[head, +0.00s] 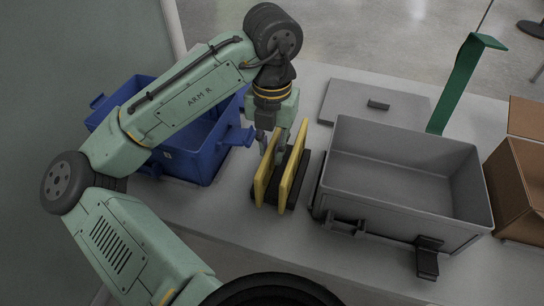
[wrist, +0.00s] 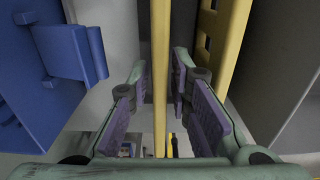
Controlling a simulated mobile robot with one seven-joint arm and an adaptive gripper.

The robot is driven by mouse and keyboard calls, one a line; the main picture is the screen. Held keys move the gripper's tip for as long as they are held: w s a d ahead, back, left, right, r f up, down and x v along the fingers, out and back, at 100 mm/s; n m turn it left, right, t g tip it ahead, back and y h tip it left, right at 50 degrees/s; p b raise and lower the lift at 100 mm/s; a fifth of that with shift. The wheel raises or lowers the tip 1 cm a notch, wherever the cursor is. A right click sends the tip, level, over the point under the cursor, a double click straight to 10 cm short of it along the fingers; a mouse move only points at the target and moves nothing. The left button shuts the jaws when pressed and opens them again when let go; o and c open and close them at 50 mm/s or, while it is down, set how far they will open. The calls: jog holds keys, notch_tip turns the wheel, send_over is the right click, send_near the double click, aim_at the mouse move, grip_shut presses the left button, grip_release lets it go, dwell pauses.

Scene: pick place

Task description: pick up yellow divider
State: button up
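Two upright yellow dividers stand side by side in a black holder (head: 291,202) on the table, between the blue bin and the grey bin. The left divider (head: 264,178) also shows edge-on in the wrist view (wrist: 160,40). The right divider (head: 293,178) shows at the right of the wrist view (wrist: 226,40), outside my fingers. My gripper (wrist: 162,75) is open, its purple pads on both sides of the left divider with a visible gap at each side. In the head view my gripper (head: 274,142) is at the dividers' upper far end, partly hidden.
A blue bin (head: 185,165) stands close on the left and shows in the wrist view (wrist: 75,55). An open, empty-looking grey bin (head: 335,200) is close on the right. A grey lid (head: 345,97), a green bracket (head: 462,80) and cardboard boxes (head: 520,180) stand farther off.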

grip_shut()
jog(key=shift+r, duration=0.1)
